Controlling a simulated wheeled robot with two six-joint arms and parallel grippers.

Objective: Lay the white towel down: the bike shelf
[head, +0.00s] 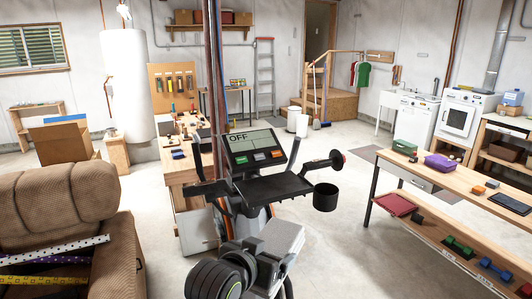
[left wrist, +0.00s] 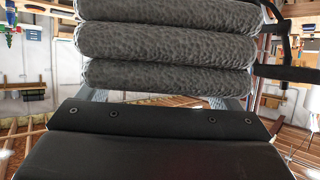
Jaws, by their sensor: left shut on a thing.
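The white towel (head: 284,238) is a folded, light grey-looking bundle at the bottom middle of the head view. My left gripper (head: 270,262) is shut on it. In the left wrist view the towel (left wrist: 165,45) shows as three stacked, textured folds in shade, between the fingers of my left gripper (left wrist: 165,98). The bike shelf (head: 270,189) is a flat black tray below the bike's console (head: 255,145), which reads OFF. Its visible top is bare. The towel is on the near side of the shelf, apart from it in the picture. My right gripper is out of view.
A black cup holder (head: 325,197) sits at the shelf's right, with a handle (head: 325,162) above it. A brown recliner (head: 65,215) stands at left. A wooden workbench (head: 440,175) stands at right. Open floor (head: 345,245) lies between bike and bench.

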